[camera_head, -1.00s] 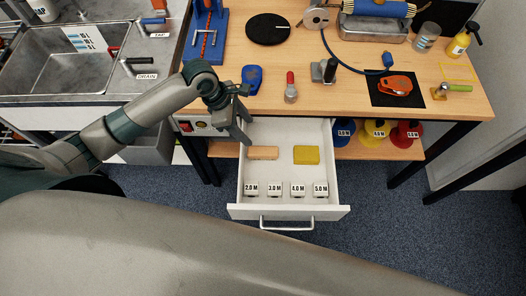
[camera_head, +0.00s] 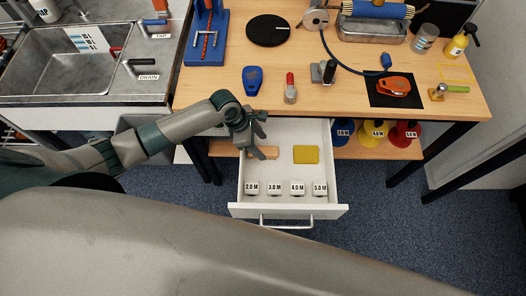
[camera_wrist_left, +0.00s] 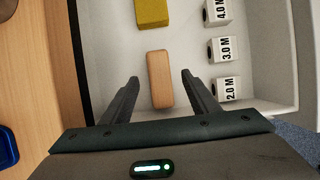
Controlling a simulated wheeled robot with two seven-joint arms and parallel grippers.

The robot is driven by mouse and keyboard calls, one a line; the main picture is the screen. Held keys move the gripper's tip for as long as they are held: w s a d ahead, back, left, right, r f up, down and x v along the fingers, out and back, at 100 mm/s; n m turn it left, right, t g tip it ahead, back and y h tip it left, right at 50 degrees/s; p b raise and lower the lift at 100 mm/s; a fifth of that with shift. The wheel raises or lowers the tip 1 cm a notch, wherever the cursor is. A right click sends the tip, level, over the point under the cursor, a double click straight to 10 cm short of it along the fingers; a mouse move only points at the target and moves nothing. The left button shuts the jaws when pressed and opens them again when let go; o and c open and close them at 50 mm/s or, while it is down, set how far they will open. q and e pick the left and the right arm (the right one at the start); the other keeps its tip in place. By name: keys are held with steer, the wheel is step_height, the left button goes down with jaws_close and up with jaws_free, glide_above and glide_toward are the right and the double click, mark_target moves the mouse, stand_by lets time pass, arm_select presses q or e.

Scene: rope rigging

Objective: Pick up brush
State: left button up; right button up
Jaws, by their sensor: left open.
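The brush, seen as a plain tan wooden block (camera_wrist_left: 159,78), lies in the open drawer (camera_head: 333,170). Its bristles do not show. In the left wrist view it lies lengthwise between the two fingers of my left gripper (camera_wrist_left: 160,80). The fingers are open, with a gap visible on each side of the block. In the head view my left gripper (camera_head: 260,146) is over the back left of the drawer and hides most of the block. My right gripper is not in view.
A yellow sponge-like block (camera_head: 306,154) lies right of the brush. Several white labelled blocks (camera_head: 274,188) stand along the drawer front. The workbench edge (camera_head: 330,115) runs behind the drawer, and a blue object (camera_head: 252,80) sits on the bench.

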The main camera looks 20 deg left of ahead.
mark_target(262, 150)
arm_select(q)
steer(key=shift+f, duration=0.6)
steer(key=shift+a+p+x, duration=0.15)
steer(key=shift+p+x, duration=0.15)
steer(key=shift+x, duration=0.7)
steer(key=shift+a+p+x, duration=0.15)
steer(key=shift+p+x, duration=0.15)
steer(key=shift+x, duration=0.75)
steer(key=shift+f+p, duration=0.3)
steer(key=shift+f, duration=0.05)
steer(key=c, duration=1.2)
